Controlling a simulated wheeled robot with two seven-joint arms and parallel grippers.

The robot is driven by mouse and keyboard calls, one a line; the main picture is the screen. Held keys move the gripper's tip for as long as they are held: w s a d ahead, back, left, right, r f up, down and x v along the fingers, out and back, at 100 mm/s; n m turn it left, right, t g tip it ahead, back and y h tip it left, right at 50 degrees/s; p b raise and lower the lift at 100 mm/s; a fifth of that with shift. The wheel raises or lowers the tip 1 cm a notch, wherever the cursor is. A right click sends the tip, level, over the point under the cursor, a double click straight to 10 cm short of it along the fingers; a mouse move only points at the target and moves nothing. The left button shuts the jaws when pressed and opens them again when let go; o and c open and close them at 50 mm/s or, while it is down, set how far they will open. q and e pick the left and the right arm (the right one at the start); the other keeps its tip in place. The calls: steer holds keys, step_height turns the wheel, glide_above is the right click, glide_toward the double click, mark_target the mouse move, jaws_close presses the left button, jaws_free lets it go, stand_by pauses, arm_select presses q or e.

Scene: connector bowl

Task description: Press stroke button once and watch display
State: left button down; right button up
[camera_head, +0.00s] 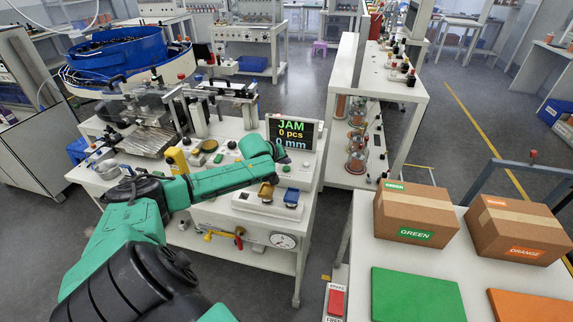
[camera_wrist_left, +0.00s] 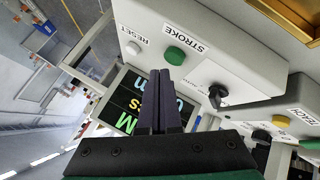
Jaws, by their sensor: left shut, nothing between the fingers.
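The STROKE button (camera_wrist_left: 175,56) is a round green button on a white control box in the left wrist view. A white RESET button (camera_wrist_left: 133,48) and a black knob (camera_wrist_left: 217,93) sit on the same box. My left gripper (camera_wrist_left: 158,72) is shut and empty; its fingertips appear just below the green button, and I cannot tell whether they touch it. The display (camera_head: 292,133) reads "JAM", "0 pcs" and "0 mm" in the head view. Part of it shows behind the fingers in the left wrist view (camera_wrist_left: 115,108). My left arm hides part of the workbench. My right gripper is out of view.
A blue bowl feeder (camera_head: 118,62) stands behind the bench. At right, a table holds a GREEN carton (camera_head: 415,215), an ORANGE carton (camera_head: 515,230) and a green mat (camera_head: 418,295).

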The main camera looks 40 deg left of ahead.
mark_target(285, 170)
arm_select(q)
steer(key=shift+f, duration=0.4)
steer(key=shift+f, duration=0.55)
stand_by(1.0)
steer(key=shift+r+p, duration=0.9)
steer(key=shift+p, duration=0.2)
steer(key=shift+r, duration=0.1)
step_height(285, 170, up, 5)
steer(key=p, duration=0.6)
